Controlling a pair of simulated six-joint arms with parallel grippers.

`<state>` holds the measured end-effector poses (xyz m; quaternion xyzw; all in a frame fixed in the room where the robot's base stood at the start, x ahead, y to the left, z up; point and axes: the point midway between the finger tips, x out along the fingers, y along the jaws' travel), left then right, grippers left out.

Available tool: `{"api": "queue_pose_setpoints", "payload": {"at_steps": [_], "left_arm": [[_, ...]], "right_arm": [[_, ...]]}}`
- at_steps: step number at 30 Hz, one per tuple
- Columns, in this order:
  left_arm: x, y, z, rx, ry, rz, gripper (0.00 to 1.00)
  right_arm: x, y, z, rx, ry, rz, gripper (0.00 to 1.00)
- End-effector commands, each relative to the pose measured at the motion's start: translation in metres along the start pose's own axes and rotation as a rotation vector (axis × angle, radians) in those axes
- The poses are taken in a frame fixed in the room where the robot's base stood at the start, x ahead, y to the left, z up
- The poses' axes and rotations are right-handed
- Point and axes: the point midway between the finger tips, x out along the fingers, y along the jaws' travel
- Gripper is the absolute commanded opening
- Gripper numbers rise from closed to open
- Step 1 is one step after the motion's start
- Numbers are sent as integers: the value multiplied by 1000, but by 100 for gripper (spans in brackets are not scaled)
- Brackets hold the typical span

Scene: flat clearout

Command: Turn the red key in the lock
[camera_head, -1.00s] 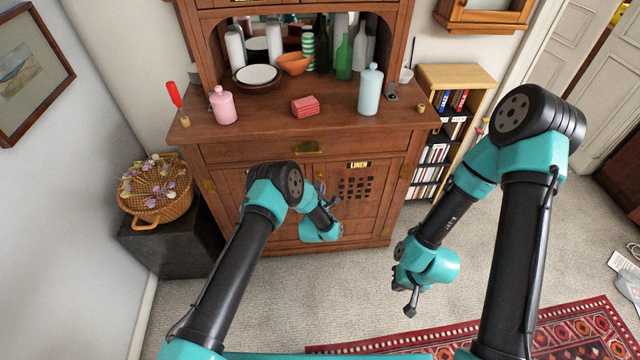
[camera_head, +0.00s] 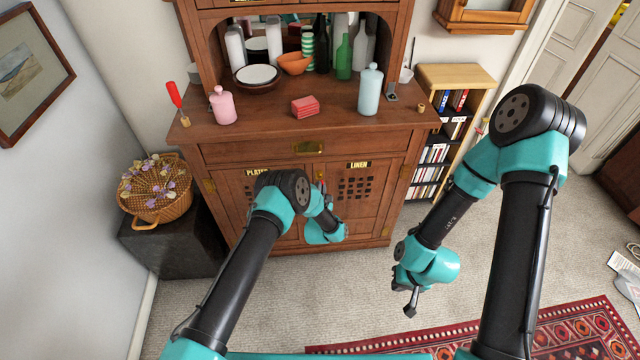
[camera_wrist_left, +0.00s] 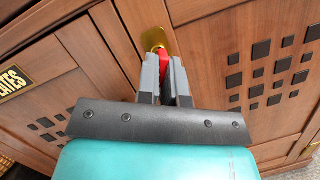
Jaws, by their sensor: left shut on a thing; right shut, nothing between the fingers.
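The red key (camera_wrist_left: 163,58) stands at the brass lock plate (camera_wrist_left: 153,38) of the cabinet, close to the line where its two doors meet. My left gripper (camera_wrist_left: 164,68) is shut on the key, one finger on each side of it. The fingers hide part of the key, so how far it is turned is unclear. In the head view, my left gripper (camera_head: 323,189) is at the front of the doors. My right gripper (camera_head: 410,304) is shut and empty, low over the carpet, away from the cabinet.
The cabinet top (camera_head: 265,112) holds a pink bottle (camera_head: 223,106), red box (camera_head: 305,106), pale blue bottle (camera_head: 370,91) and red-handled tool (camera_head: 174,94). A flower basket (camera_head: 157,189) stands left; a bookshelf (camera_head: 456,76) stands right.

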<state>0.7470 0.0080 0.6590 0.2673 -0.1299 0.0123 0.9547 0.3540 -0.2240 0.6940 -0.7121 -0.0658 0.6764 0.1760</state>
Motion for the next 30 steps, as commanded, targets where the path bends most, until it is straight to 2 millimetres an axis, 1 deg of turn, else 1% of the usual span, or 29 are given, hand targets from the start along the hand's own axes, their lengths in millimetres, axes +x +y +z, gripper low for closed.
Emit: {"api": "queue_pose_setpoints", "payload": {"at_steps": [3, 6, 17, 27, 30], "left_arm": [[1, -1, 0, -98, -1, 32, 0], [0, -1, 0, -147, 0, 47, 0], [0, -1, 0, -172, 0, 54, 0], [1, -3, 1, -420, -1, 131, 0], [1, -3, 1, -443, 0, 138, 0]], "right_arm": [[0, 0, 0, 0, 0, 0, 0], [0, 0, 0, 0, 0, 0, 0], [0, 0, 0, 0, 0, 0, 0], [0, 0, 0, 0, 0, 0, 0], [0, 0, 0, 0, 0, 0, 0]]}}
